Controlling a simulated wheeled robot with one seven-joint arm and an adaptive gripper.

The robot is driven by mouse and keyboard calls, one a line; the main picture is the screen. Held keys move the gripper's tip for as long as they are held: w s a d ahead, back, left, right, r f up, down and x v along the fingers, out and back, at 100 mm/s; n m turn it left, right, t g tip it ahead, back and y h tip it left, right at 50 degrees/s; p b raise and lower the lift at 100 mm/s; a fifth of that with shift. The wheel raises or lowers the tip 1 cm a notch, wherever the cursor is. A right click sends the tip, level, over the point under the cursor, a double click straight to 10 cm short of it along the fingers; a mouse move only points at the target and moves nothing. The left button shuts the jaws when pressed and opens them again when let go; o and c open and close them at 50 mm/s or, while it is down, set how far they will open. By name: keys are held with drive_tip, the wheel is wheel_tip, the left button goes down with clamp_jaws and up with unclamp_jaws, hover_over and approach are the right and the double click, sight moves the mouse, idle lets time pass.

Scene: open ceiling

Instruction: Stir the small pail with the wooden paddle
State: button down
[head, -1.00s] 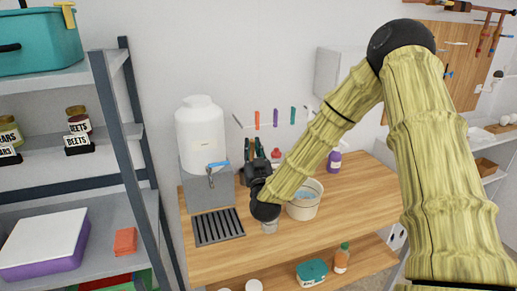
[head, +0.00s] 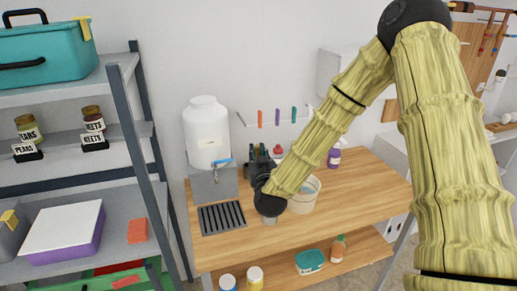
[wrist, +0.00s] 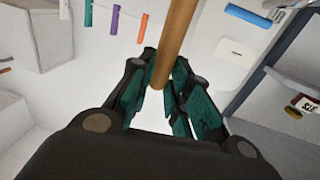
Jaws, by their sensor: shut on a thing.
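The small pail (head: 303,204) is cream-coloured and stands upright on the wooden workbench, with blue showing inside. My arm hides its left side in the head view. My gripper (head: 257,157) is left of the pail and above the bench, between the pail and the white dispenser. In the wrist view my gripper (wrist: 160,82) is shut on a round wooden handle (wrist: 177,38), which looks like the paddle's. The paddle's other end is out of view there, and I cannot make the paddle out in the head view.
A white dispenser (head: 207,133) with a blue tap stands left of the gripper, behind a dark grate (head: 222,217). A purple bottle (head: 334,158) stands behind the pail. Grey shelving (head: 137,120) is at the left. The bench's front right (head: 350,205) is clear.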

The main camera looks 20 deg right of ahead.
drive_tip(key=d+r+n+b, duration=0.15)
drive_tip(key=d+b, duration=0.45)
drive_tip(key=d, duration=1.2)
wheel_tip(320, 180, down, 15)
drive_tip(key=b, duration=1)
drive_tip(key=shift+s+d+t, duration=0.15)
drive_tip(key=shift+s+t, duration=0.1)
drive_tip(key=shift+t, duration=0.15)
drive_tip(key=shift+s, duration=0.15)
idle(0.3)
